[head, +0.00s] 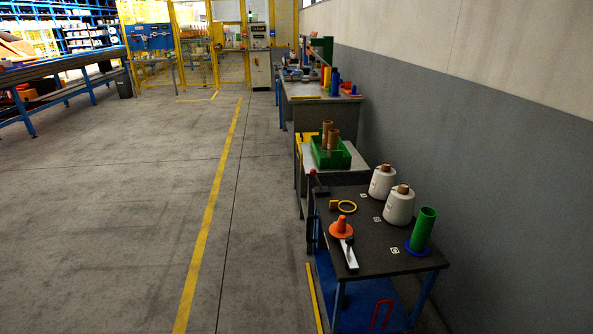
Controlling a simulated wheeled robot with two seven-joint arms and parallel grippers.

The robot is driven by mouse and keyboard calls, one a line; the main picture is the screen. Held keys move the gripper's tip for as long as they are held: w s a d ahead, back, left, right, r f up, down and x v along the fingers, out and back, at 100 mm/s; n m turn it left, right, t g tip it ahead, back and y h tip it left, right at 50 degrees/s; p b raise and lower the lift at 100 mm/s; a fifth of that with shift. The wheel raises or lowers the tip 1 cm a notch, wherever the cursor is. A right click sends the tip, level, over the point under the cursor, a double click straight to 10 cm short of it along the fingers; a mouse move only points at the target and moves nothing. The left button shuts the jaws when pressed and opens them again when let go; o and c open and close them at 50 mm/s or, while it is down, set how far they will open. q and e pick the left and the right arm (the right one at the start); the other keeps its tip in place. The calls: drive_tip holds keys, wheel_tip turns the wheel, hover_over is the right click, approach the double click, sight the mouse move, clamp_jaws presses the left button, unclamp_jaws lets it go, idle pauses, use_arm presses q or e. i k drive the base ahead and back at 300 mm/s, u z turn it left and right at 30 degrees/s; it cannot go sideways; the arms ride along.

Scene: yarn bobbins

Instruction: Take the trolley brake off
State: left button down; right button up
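No trolley stands out clearly as such. A dark-topped table (362,232) with blue legs stands at the right, along the wall. Under it is a blue surface (350,300) with a red bent bar (381,314) on it; I cannot tell whether this is the trolley or its brake. A red knob (312,172) on a dark upright shows at the far left corner of the table; I cannot tell what it belongs to. Neither of my grippers is in view.
A green crate (331,158) with brown tubes stands behind. Open floor (120,220) lies left, with a yellow line (213,205).

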sight(313, 172)
drive_tip(key=u, duration=0.5)
drive_tip(key=i, duration=1.45)
drive_tip(key=z, duration=2)
